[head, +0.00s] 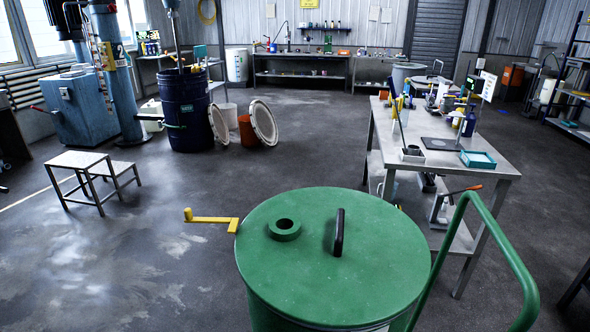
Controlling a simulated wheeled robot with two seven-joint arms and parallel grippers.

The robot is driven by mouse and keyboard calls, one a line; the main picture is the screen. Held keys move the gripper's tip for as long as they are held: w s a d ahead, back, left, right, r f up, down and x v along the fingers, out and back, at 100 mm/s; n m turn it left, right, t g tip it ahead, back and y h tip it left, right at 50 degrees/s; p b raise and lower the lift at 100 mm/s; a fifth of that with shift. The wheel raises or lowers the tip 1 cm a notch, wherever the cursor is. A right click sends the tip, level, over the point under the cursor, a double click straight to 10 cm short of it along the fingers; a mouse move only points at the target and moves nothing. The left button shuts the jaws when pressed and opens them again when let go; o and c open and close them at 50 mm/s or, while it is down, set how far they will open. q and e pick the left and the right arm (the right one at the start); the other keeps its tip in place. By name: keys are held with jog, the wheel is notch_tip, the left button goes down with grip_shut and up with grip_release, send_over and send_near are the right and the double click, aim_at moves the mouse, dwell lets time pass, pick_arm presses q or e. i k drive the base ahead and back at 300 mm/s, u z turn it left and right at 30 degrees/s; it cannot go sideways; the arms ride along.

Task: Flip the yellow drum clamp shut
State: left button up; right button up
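A yellow crank-shaped lever (212,220) sticks out to the left from the rim of a large round green lid (335,275) in the near foreground. It has an upright knob at its outer end and stands clear of the floor. It is the nearest yellow part that could be the clamp, but I cannot tell for sure. A dark blue drum (188,118) stands open-topped beside the blue disperser column (118,95) at the back left. A thin green bar shows at that drum's left side; I see no clear yellow clamp there. Neither of my grippers is in view.
The green lid has a black handle (339,232) and a ring-shaped port (284,229). A green tube rail (505,255) rises at its right. A steel step stool (82,165) stands left. A cluttered workbench (460,160) stands right. The middle floor is clear.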

aim_at(234, 227)
jog(key=z, duration=0.45)
jog(key=k, duration=0.95)
jog(key=u, duration=0.45)
